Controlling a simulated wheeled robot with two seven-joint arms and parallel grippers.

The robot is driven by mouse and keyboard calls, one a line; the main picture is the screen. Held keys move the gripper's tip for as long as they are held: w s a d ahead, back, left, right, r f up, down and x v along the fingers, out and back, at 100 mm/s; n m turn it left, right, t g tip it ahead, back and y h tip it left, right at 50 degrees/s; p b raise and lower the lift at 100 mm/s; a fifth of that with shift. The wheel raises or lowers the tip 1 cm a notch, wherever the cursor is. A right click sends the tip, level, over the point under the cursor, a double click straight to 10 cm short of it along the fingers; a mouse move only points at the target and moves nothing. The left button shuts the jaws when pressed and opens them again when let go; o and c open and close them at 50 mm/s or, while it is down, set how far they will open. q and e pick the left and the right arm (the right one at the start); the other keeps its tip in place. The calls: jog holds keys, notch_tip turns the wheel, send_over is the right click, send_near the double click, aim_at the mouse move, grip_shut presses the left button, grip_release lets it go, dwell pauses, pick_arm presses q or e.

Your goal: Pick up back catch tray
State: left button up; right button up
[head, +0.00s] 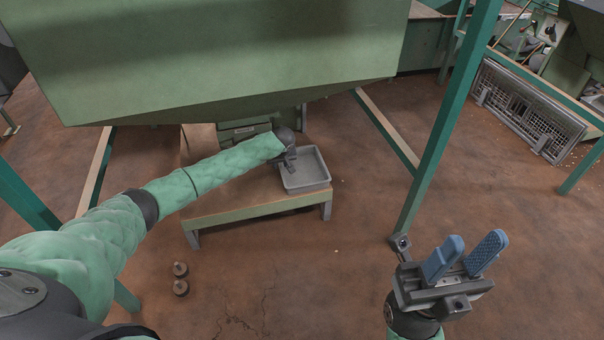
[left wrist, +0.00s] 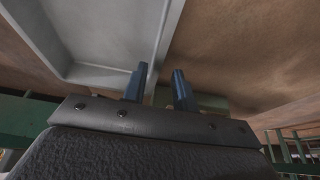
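The grey catch tray (head: 318,183) is a shallow rectangular pan on a low bench under the green hopper. My left gripper (head: 291,158) is at the tray's left side, its fingers mostly hidden by the wrist in the head view. In the left wrist view, the tray (left wrist: 100,35) fills the upper left. My left gripper's blue fingers (left wrist: 160,88) stand apart there, with the tray's rim running between them; visible gaps suggest they are not closed on it. My right gripper (head: 466,258) is open and empty, over the floor at lower right.
The bench (head: 240,205) has a green front edge and grey legs. The large green hopper (head: 210,55) hangs close above my left arm. A teal post (head: 446,120) stands right of the tray. Two small round pieces (head: 180,279) lie on the floor.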

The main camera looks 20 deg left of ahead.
pick_arm(q)
jog(key=f+b, duration=0.1)
jog(key=f, duration=0.1)
jog(key=w+f+b, duration=0.1)
jog(key=f, duration=0.1)
jog(key=shift+d+f, duration=0.1)
jog(key=shift+f, duration=0.05)
jog(key=shift+w+f, duration=0.1)
jog(key=shift+f, duration=0.25)
jog(key=shift+r, duration=0.1)
grip_shut()
